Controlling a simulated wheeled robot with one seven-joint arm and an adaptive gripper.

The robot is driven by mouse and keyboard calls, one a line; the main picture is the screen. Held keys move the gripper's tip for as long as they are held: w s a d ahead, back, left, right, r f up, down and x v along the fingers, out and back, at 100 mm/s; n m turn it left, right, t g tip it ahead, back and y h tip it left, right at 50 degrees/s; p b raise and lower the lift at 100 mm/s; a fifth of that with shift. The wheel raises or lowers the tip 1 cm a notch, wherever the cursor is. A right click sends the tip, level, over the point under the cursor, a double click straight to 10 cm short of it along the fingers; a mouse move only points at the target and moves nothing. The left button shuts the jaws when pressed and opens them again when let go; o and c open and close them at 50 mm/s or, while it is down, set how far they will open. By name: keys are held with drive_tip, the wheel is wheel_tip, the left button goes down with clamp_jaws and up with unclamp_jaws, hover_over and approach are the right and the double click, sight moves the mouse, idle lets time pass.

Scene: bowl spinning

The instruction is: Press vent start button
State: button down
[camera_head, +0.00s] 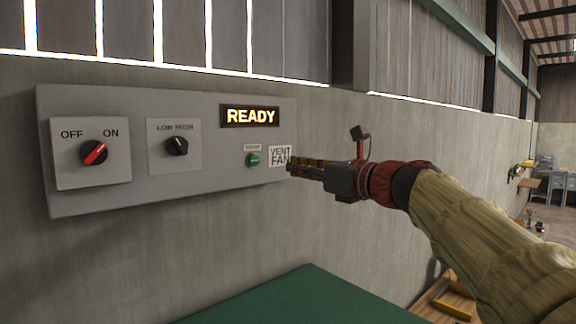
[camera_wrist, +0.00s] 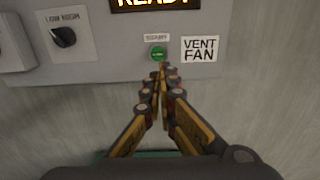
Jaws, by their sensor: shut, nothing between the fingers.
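The green vent start button (camera_head: 253,160) sits on the grey wall panel (camera_head: 215,189), beside the VENT FAN label (camera_head: 280,156). The button also shows in the wrist view (camera_wrist: 158,53), just beyond my fingertips, with a small label above it. My gripper (camera_head: 291,168) is shut and empty, to the right of the button in the head view. In the wrist view its closed fingertips (camera_wrist: 161,70) point at the button from slightly below. I cannot tell whether the tips touch it; a small gap seems to show.
A lit READY display (camera_head: 250,116) is above the button. A red OFF/ON knob (camera_head: 94,153) and a black LOW/HIGH knob (camera_head: 177,146) are to the left. A green surface (camera_head: 310,300) lies below the panel. The wall right of the panel is bare.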

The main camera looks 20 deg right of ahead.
sight(257, 161)
drive_tip(key=p+x, duration=0.2)
drive_tip(key=x, duration=1)
drive_tip(key=shift+w+a, duration=0.15)
